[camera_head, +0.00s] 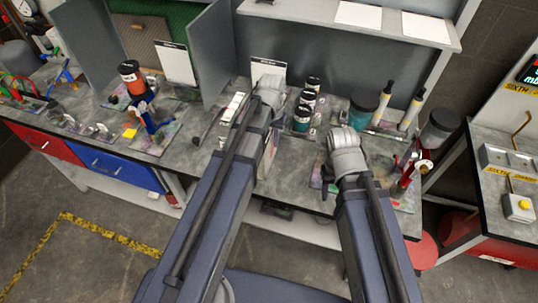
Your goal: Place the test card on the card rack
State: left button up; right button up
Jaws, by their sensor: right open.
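A white card with a black top strip (267,69) stands upright at the back of the bench, just behind my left gripper (270,94). I cannot tell which is the test card. My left gripper's fingers are hidden by its own wrist and arm, so whether it holds the card cannot be seen. My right gripper (331,178) is open, low over the bench's front right part. A white slotted or boxed item (232,107) left of my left arm may be the card rack; this is unclear.
Red spray equipment (409,172) is right of my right gripper.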

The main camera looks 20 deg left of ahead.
pick_arm(q)
grip_shut()
dwell(1.1)
